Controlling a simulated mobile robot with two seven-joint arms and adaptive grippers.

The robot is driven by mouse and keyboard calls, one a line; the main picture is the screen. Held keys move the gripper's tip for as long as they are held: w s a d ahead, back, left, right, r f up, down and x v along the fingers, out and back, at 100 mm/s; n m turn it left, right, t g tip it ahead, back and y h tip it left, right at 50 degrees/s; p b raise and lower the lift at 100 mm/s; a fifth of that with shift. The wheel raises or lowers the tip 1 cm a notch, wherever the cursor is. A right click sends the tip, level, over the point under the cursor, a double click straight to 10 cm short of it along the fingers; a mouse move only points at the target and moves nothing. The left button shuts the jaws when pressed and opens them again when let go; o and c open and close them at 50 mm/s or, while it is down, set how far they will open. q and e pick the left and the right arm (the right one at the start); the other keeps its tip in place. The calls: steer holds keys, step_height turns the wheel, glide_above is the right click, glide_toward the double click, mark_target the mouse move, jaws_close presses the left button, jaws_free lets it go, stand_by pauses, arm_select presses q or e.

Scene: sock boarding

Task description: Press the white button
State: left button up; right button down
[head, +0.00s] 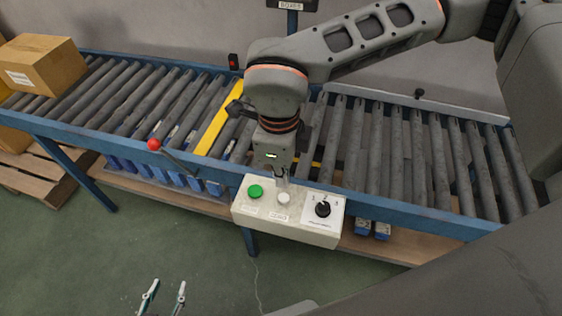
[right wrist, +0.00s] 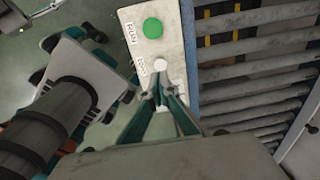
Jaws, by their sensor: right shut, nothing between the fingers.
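The white button (head: 284,198) sits on a pale control box (head: 250,211) at the front edge of the conveyor, between a green button (head: 255,191) and a black rotary knob (head: 323,208). My right gripper (head: 282,180) points down at the box, its fingertips right at or just above the white button; I cannot tell whether they touch. In the right wrist view the shut, empty fingertips (right wrist: 162,90) lie just below the white button (right wrist: 160,66), with the green button (right wrist: 153,28) further up. My left gripper (head: 163,294) is at the bottom of the head view, fingers apart and empty.
A roller conveyor (head: 380,150) with a blue frame runs behind the box. A cardboard box (head: 42,66) sits at its left end. A red-knobbed lever (head: 154,145) sticks out left of the control box. Blue items lie on the shelf below. Green floor is clear in front.

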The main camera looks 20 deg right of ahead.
mark_target(283, 198)
step_height(283, 198, down, 4)
steer(key=shift+d+f, duration=0.1)
steer(key=shift+f, duration=0.85)
steer(key=shift+b, duration=0.3)
